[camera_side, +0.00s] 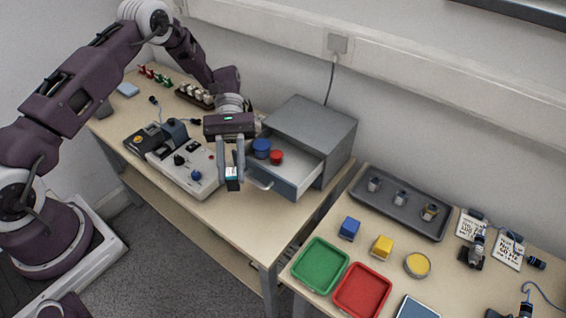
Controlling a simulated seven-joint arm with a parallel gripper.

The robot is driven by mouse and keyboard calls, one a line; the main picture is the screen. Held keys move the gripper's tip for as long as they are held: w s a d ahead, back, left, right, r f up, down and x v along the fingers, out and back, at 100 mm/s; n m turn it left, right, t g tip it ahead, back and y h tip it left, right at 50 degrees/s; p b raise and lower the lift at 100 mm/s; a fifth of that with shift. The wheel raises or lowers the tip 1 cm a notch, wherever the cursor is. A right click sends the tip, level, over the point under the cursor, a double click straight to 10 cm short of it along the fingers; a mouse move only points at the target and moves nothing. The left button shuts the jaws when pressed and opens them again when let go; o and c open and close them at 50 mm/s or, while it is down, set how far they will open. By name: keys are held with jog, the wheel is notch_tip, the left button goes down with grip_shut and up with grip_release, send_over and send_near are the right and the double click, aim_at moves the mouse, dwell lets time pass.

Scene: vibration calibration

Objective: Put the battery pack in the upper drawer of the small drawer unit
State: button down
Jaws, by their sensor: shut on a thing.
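My gripper (231,175) points down and is shut on a small dark block with a light-blue and white face, which looks like the battery pack (232,183). It holds the pack in front and to the left of the open drawer, by the drawer's handle in the picture; its exact height is hard to tell. The grey drawer unit (318,120) stands at the right end of the left table. One drawer (285,188) is pulled out towards the front. A blue round item (262,148) and a red round item (277,157) show in it. I cannot tell whether another drawer is below.
A light device with knobs (190,165) lies left of my gripper. Racks with small parts (195,95) stand at the back left. A gap separates the right table, which bears a grey tray (405,207), a green tray (320,265), a red tray (362,290) and blocks.

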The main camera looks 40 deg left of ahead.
jog(key=w+d+r+n+t+h, duration=0.25)
jog(key=w+r+n+t, duration=0.2)
jog(key=w, duration=0.25)
jog(key=w+d+r+n+t+h, duration=0.2)
jog(key=w+d+r+n+t, duration=0.3)
jog(key=w, duration=0.3)
jog(key=shift+t, duration=0.25)
jog(key=f, duration=0.5)
jog(key=a+f, duration=0.1)
jog(key=f, duration=0.9)
jog(key=shift+s+a+f, duration=0.2)
jog(key=shift+f, duration=0.2)
jog(key=shift+f, duration=0.1)
jog(key=c, duration=1.2)
grip_release()
jog(key=shift+o, duration=0.2)
